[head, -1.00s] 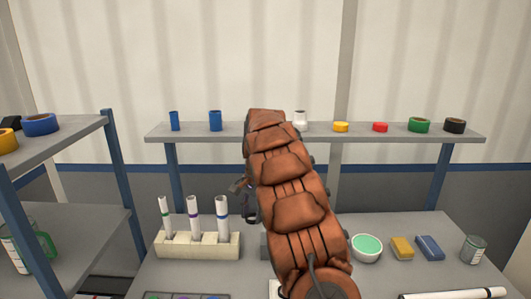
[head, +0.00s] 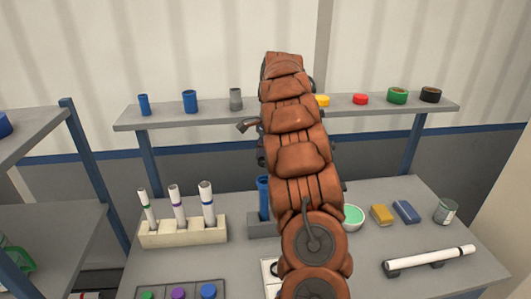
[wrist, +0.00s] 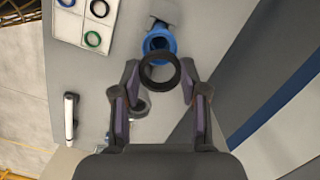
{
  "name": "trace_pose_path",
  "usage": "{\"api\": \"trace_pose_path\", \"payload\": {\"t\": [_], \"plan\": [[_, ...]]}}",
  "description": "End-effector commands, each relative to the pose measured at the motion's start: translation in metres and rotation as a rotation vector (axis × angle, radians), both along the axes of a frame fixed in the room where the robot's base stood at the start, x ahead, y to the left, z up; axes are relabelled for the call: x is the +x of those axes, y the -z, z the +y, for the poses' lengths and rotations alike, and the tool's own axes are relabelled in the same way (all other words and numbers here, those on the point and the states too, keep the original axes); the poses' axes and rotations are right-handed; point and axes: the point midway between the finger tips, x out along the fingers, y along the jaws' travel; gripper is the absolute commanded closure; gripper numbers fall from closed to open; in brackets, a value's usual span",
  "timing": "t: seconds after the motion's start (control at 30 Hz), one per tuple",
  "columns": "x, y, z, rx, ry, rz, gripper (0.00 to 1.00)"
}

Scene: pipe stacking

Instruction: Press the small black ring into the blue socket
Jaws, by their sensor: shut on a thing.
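My gripper (wrist: 160,68) is shut on the small black ring (wrist: 160,88), which sits between the two fingertips in the wrist view. The blue socket (wrist: 157,42) shows beyond the ring, just above it in that picture; the ring overlaps its near edge in the view but appears apart from it. In the head view, the blue socket (head: 263,190) stands upright in a grey block (head: 260,226), partly hidden by my arm. There, part of my gripper (head: 248,125) shows left of the arm, above the socket; the held ring is hidden.
A rack with several white pipes (head: 183,234) stands left of the socket. A card with rings (wrist: 90,20) lies near it. The green bowl (head: 352,217), sponges (head: 381,214), can (head: 445,211) and a long white pipe (head: 429,258) are right. A shelf (head: 365,110) runs behind.

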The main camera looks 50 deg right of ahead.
Motion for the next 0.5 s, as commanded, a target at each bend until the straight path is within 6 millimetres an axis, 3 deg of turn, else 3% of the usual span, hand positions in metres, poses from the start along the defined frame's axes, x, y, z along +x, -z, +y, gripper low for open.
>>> {"api": "trace_pose_path", "payload": {"t": [0.5], "plan": [[-0.001,0.043,-0.001,0.002,0.003,-0.001,0.73]]}}
